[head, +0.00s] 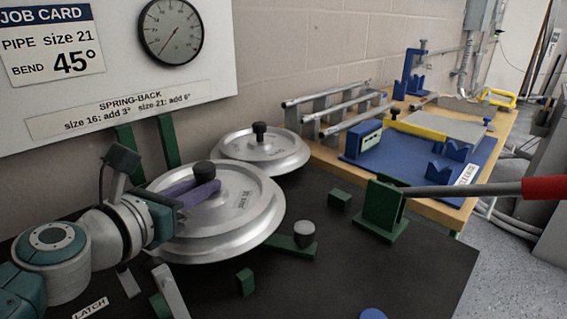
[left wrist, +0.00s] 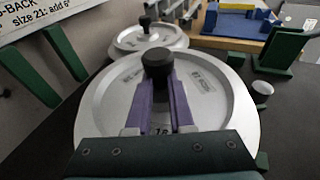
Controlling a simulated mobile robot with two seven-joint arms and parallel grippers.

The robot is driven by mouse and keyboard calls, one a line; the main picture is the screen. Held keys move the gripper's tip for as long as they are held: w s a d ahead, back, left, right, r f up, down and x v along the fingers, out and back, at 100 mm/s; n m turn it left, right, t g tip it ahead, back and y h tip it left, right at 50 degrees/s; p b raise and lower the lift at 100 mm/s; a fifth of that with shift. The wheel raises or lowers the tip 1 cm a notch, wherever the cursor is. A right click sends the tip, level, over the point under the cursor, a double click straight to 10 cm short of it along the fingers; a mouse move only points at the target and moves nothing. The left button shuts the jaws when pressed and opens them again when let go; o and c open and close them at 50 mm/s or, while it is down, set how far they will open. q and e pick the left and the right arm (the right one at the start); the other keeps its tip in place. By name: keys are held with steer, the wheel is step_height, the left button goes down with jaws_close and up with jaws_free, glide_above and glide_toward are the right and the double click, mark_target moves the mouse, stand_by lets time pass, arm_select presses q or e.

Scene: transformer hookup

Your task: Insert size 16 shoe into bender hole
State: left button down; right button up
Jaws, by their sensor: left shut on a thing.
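A wide silver bender shoe (head: 262,215) with a black knob (head: 204,169) is at the front left of the dark table; its label is too small to read surely. My left gripper (head: 207,186) comes in from the left, its purple fingers shut on the knob. In the left wrist view the fingers (left wrist: 158,92) lie on either side of the knob's stem, above the shoe's face (left wrist: 212,110). I cannot tell whether the shoe touches the table. A second, smaller-looking silver shoe (head: 285,152) with a black knob lies behind it. No bender hole is visible. My right gripper is not in view.
Green bender parts stand on the dark table: an upright bracket (head: 380,207), a small block (head: 340,199) and a piece with a grey round post (head: 304,235). A red-handled bar (head: 470,190) reaches in from the right. A wooden bench (head: 432,208) holds a blue fixture (head: 405,165) and pipes.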

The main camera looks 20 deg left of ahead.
arm_select(q)
steer(key=shift+a+m+h+b, duration=0.15)
steer(key=shift+m+h+b, duration=0.35)
steer(key=shift+b, duration=0.05)
steer(key=shift+h, duration=0.3)
steer(key=shift+r+m, duration=0.1)
steer(key=shift+m, duration=0.2)
steer(key=shift+h+b, duration=0.4)
steer(key=shift+m, duration=0.3)
steer(key=shift+f+b, duration=1.25)
steer(key=shift+f, duration=0.25)
